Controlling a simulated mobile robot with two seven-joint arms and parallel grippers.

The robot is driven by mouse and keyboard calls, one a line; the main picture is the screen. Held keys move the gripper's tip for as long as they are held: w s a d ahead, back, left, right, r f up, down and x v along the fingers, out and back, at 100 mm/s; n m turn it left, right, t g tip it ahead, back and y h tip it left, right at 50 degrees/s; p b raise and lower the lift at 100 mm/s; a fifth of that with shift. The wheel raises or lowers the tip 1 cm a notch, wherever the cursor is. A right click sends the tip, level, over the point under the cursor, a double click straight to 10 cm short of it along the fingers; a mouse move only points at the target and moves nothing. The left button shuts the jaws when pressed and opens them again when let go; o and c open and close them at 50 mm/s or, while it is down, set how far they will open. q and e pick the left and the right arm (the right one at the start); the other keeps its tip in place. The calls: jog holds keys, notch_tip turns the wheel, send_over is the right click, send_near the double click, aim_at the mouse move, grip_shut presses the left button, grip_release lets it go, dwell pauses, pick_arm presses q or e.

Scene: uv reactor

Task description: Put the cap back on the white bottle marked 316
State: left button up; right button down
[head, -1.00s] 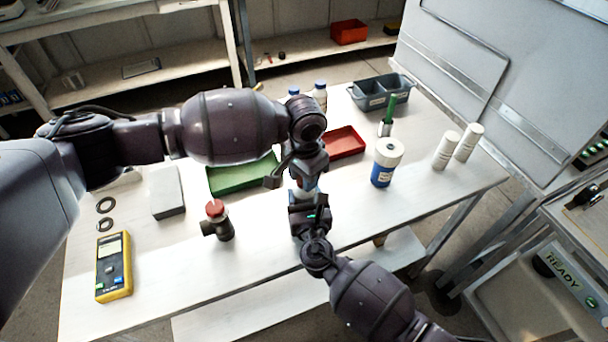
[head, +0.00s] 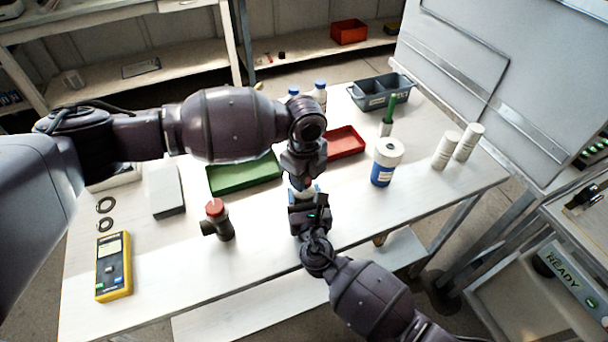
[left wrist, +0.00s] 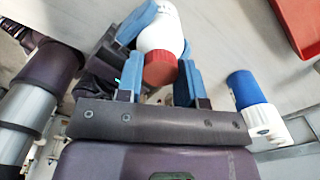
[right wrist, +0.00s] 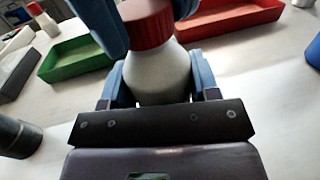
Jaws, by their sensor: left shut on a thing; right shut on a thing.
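The white bottle (right wrist: 158,75) stands between the fingers of my right gripper (right wrist: 160,85), which is shut on its body. The red cap (right wrist: 148,24) sits at the bottle's mouth, with no gap that I can see. My left gripper (left wrist: 162,85) is shut on the red cap, which also shows in the left wrist view (left wrist: 160,68). In the head view, the left gripper (head: 303,180) is directly above the right gripper (head: 308,203). They hide most of the bottle there. The 316 mark does not show, and I cannot tell whether the cap is threaded on.
On the table are a green tray (head: 225,187), a red tray (head: 358,138), a blue-and-white jar (head: 387,160), a dark pipe fitting with a red top (head: 217,218) and a yellow meter (head: 114,265). Two white cylinders (head: 445,150) stand at the right. The front middle is clear.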

pick_arm(q)
jog(key=m, duration=1.3)
jog(key=o, duration=1.1)
notch_tip(320, 180, up, 12)
pick_arm(e)
jog(key=shift+c, duration=1.4)
grip_release()
